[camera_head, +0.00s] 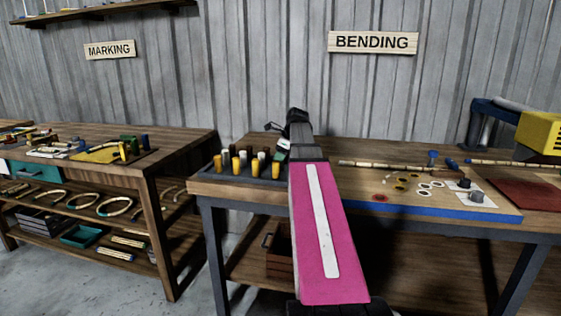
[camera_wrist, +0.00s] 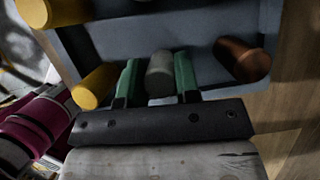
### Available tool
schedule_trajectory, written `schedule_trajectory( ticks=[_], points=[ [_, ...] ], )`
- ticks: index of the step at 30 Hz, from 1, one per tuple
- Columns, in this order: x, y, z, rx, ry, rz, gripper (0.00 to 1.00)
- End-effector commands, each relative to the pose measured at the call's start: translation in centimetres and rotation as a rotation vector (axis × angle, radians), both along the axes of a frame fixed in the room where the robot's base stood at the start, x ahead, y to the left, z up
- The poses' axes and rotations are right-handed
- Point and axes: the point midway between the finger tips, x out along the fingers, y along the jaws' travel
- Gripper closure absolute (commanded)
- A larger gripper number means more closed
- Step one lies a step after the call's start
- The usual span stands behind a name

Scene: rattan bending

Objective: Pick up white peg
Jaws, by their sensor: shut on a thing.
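The white peg (camera_wrist: 160,75), greyish in the shadow, stands between the two green fingers of my gripper (camera_wrist: 158,68) in the wrist view. The fingers are shut on it, one on each side. The peg is at the blue-grey tray (camera_wrist: 215,38); I cannot tell whether its base touches the tray floor. In the head view, my pink arm reaches to the right end of the tray (camera_head: 232,178) and hides the held peg.
In the wrist view, a yellow peg (camera_wrist: 94,88) is close left of the fingers, and a copper-brown peg (camera_wrist: 240,58) close right. Several pegs stand in the tray. Rattan poles (camera_head: 395,165), rings (camera_head: 424,190) and a red mat (camera_head: 525,194) lie on the bench to the right.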

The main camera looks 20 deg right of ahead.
Motion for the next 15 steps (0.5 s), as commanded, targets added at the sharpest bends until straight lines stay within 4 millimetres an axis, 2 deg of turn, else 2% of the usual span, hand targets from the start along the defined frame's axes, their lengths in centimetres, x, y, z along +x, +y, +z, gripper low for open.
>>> schedule_trajectory(
  ticks=[7, 13, 15],
  points=[
    [0.0, 0.0, 1.2, 0.0, 0.0, 0.0, 0.93],
    [0.1, 0.0, 4.3, -0.001, -0.003, 0.001, 0.93],
    [-1.5, 1.5, 5.1, 0.0, -0.002, 0.002, 0.93]
  ],
)
